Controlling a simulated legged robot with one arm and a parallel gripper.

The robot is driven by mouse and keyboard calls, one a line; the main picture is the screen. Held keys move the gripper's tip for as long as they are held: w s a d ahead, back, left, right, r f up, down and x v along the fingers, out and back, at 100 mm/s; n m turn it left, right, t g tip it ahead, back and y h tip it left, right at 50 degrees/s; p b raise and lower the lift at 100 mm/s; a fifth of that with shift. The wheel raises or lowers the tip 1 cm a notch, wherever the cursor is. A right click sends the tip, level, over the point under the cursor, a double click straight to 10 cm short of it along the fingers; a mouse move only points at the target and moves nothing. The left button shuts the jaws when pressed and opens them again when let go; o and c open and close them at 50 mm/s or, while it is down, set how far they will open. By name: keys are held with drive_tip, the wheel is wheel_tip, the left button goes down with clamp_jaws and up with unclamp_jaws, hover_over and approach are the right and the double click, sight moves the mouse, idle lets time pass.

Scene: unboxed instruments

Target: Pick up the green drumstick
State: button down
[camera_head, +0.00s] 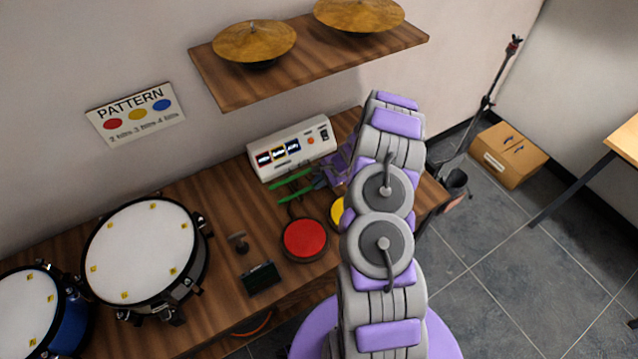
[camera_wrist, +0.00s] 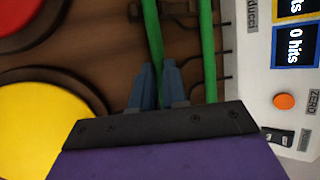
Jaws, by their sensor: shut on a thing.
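Two green drumsticks lie side by side on the wooden table between the white control box and the red pad. In the head view, the one nearer the pads (camera_head: 295,195) runs toward my gripper (camera_head: 321,181); the other drumstick (camera_head: 287,180) lies closer to the box. In the wrist view, my blue-grey fingertips (camera_wrist: 157,85) are shut on the left drumstick (camera_wrist: 152,30), which passes between them. The right drumstick (camera_wrist: 208,50) runs beside the fingers, outside them. My arm hides part of the table's right end. I cannot tell whether the held stick is off the table.
The white box (camera_head: 291,146) stands behind the sticks. The red pad (camera_head: 304,239) and yellow pad (camera_head: 337,212) are in front. A white-topped drum (camera_head: 140,252) stands left, and a shelf with cymbals (camera_head: 310,62) hangs above.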

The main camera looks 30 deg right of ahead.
drive_tip(key=shift+r, duration=0.6)
wheel_tip(320, 180, up, 2)
drive_tip(key=shift+r+p, duration=0.25)
drive_tip(key=shift+p, duration=0.55)
drive_tip(key=s+a+r+p, duration=0.1)
drive_tip(key=s+a, duration=0.3)
drive_tip(key=s, duration=1.1)
drive_tip(key=shift+s+a+r+p, duration=0.15)
drive_tip(key=shift+s+a+p, duration=0.05)
drive_tip(key=shift+p, duration=0.25)
drive_tip(key=c, duration=1.7)
unclamp_jaws()
clamp_jaws()
